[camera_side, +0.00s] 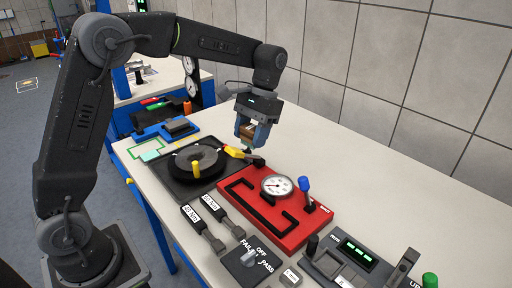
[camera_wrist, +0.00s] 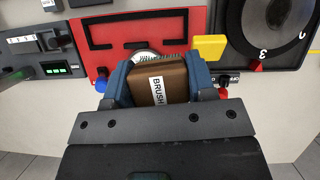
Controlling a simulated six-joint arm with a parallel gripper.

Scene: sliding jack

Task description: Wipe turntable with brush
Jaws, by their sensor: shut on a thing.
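My gripper (camera_side: 250,131) is shut on the brush (camera_wrist: 157,85), a brown block with a white label reading BRUSH. In the wrist view the blue fingers (camera_wrist: 158,82) clasp it on both sides. In the side view the brush (camera_side: 249,131) hangs above the table, behind the red panel and to the right of the turntable. The turntable (camera_side: 180,169) is a dark disc with a yellow peg, set on a black base. It also shows at the upper right of the wrist view (camera_wrist: 262,30). The brush is apart from it. The brush's underside is mostly hidden.
A red panel (camera_side: 290,228) with a dial gauge (camera_side: 277,185) and blue-knobbed lever (camera_side: 305,188) lies in front. A blue tray (camera_side: 165,132) is behind the turntable. Bare table (camera_side: 330,165) lies to the right.

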